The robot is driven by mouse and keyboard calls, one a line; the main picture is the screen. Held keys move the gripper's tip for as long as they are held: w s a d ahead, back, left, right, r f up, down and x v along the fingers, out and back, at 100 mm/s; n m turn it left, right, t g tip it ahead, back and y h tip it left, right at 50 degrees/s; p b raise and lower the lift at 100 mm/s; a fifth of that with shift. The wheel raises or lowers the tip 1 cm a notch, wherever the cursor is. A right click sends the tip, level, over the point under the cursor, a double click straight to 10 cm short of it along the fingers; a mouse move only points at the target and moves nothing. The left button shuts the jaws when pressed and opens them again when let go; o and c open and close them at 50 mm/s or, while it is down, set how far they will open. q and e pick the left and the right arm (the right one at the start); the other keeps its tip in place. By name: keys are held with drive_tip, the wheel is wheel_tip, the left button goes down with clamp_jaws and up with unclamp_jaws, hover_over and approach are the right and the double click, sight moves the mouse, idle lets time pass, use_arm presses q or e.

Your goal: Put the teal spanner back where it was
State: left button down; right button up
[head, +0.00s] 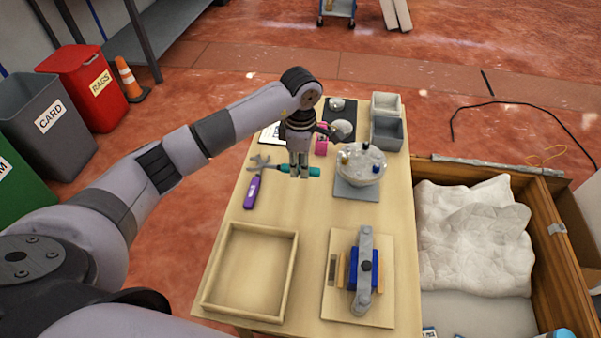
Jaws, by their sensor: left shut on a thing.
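The teal spanner (314,171) lies crosswise in the jaws of my left gripper (300,176), its teal handle sticking out to the right. Its grey shank seems to run left toward a purple-handled tool (251,193), where the grey metal parts overlap in the picture. My left gripper comes down from above and is shut on the spanner, over the middle of the wooden table (310,215). I cannot tell whether the spanner touches the tabletop. My right gripper is not in view.
An empty wooden tray (290,262) stands at the table's front left. A board with a blue and grey assembly (383,316) is at front right. A bowl (361,177) on a grey mat and grey bins (387,134) stand behind. A wooden crate (418,205) adjoins the right side.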

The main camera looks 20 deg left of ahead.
use_arm(q)
wheel_tip(320, 180, down, 4)
drive_tip(key=shift+f, duration=0.1)
drive_tip(key=shift+f+b, duration=0.45)
drive_tip(key=shift+f, duration=0.1)
drive_tip(key=c, duration=1.5)
unclamp_jaws()
drive_tip(key=shift+o, duration=0.2)
drive_tip(key=shift+r, duration=0.1)
drive_tip(key=shift+r, duration=0.15)
wheel_tip(320, 180, up, 13)
drive_tip(key=shift+f, duration=0.1)
